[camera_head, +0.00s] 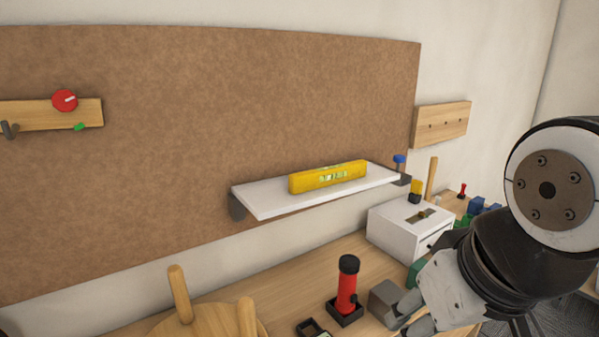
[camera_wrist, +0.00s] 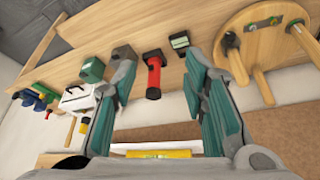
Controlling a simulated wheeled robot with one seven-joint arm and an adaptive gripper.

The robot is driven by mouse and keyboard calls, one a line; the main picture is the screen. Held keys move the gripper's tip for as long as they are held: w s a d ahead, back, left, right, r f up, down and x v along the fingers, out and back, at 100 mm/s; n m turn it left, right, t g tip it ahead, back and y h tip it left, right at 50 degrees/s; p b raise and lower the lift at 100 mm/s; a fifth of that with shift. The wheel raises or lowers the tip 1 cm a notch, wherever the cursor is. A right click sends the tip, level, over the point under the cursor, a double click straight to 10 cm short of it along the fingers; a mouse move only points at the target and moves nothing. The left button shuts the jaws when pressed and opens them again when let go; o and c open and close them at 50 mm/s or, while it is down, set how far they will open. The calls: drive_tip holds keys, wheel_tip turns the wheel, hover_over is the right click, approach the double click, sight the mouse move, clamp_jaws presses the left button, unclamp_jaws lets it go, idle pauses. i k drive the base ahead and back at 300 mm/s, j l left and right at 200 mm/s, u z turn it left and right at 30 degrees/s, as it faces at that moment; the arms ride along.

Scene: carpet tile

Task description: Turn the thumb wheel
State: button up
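A blue knob (camera_head: 399,162) stands on a short stem at the right end of the white shelf (camera_head: 262,200); it looks like the thumb wheel. A yellow spirit level (camera_head: 328,177) lies on the shelf, and its bubble is too small to read. The shelf slopes in the picture; I cannot tell whether it is truly level. My gripper (camera_head: 412,312) is low at the right, in front of the white box and well below the knob. In the wrist view my gripper (camera_wrist: 160,72) is open with nothing between its fingers. The level (camera_wrist: 172,154) shows partly at that view's bottom edge.
A red cylinder with a black cap (camera_head: 347,287) stands on the bench near my gripper, beside a grey block (camera_head: 385,302). A white box (camera_head: 392,233) sits under the shelf's right end. A round wooden stool-like piece (camera_head: 205,322) lies front left. Space above the shelf is clear.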

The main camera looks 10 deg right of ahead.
sight(399, 159)
drive_tip(key=i+l, duration=0.1)
drive_tip(key=l, duration=0.5)
drive_tip(key=i+l+u, duration=0.15)
drive_tip(key=l, duration=0.4)
drive_tip(key=i+l, duration=0.1)
drive_tip(key=l, duration=0.5)
